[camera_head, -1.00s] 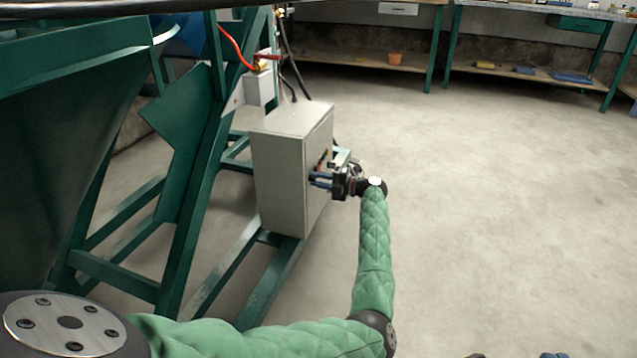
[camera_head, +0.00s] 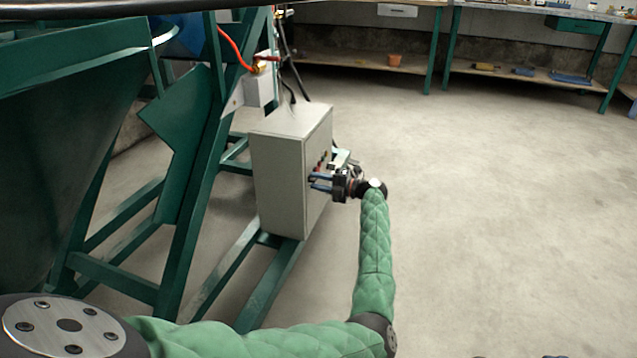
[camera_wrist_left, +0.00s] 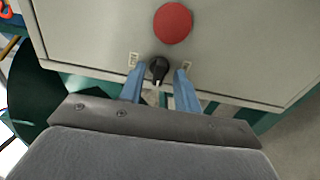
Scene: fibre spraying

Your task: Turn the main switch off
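The main switch (camera_wrist_left: 159,68) is a black rotary knob with a white mark on the face of the grey control box (camera_wrist_left: 95,30). In the left wrist view it sits between the blue fingertips of my left gripper (camera_wrist_left: 158,88). The fingers are apart, one on each side of the knob, and I see a gap on both sides. In the head view my left gripper (camera_head: 318,181) is at the right face of the control box (camera_head: 280,180), where the knob itself cannot be made out. My right gripper is not in view.
A red round button (camera_wrist_left: 173,22) is just beyond the knob on the same face. A green steel frame (camera_head: 190,200) stands left of and under the box. The concrete floor (camera_head: 480,200) to the right is clear. Workbenches (camera_head: 520,75) stand at the back.

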